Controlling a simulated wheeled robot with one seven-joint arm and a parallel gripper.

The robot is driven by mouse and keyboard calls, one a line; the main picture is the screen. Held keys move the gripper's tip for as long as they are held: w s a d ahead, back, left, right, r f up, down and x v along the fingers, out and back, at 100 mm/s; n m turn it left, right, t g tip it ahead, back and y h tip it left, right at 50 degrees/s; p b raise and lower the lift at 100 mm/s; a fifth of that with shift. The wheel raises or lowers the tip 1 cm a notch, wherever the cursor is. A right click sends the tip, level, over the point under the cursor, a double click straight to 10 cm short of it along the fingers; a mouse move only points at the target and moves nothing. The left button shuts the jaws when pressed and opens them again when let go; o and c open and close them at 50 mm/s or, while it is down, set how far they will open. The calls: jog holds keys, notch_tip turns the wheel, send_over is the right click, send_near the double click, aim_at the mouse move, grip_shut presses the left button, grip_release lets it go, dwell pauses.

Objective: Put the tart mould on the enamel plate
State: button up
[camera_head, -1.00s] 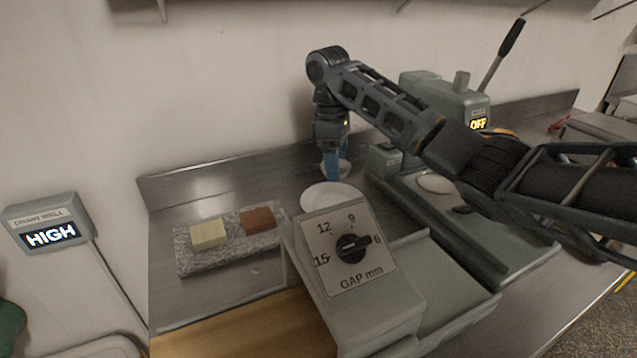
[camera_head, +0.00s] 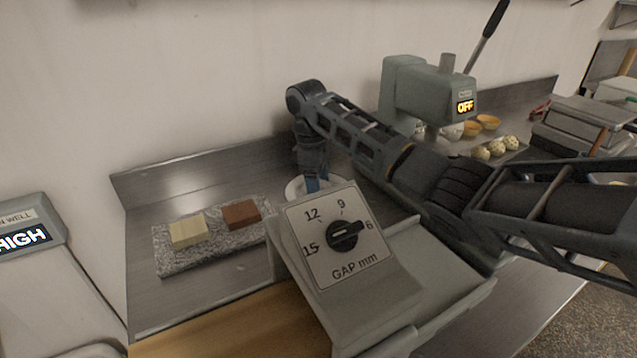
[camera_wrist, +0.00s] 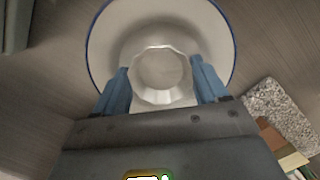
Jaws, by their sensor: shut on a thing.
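The enamel plate (camera_wrist: 105,35) is white with a blue rim. In the head view the plate (camera_head: 294,188) shows only in part, behind the grey dial housing and my gripper. The tart mould (camera_wrist: 161,70) is a pale, faceted round cup seen from above in the wrist view, over the middle of the plate. My gripper (camera_wrist: 162,82) has its blue fingers on either side of the mould and is shut on it. I cannot tell whether the mould touches the plate. In the head view my gripper (camera_head: 312,185) points down at the plate, and the mould is hidden.
A grey housing with a gap dial (camera_head: 343,236) stands in front of the plate. A speckled stone slab (camera_head: 205,256) with a yellow block (camera_head: 188,232) and a brown block (camera_head: 240,214) lies to the left. A green press (camera_head: 425,95) reading OFF stands behind my arm.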

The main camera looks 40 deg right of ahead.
jog(key=o, duration=0.8)
jog(key=shift+f, duration=0.1)
jog(key=shift+c, duration=0.2)
notch_tip(320, 180, up, 12)
jog(key=w+p, duration=0.1)
jog(key=p, duration=0.1)
jog(key=shift+w+a+p, duration=0.15)
jog(key=shift+a+p, duration=0.15)
jog(key=shift+a, duration=0.05)
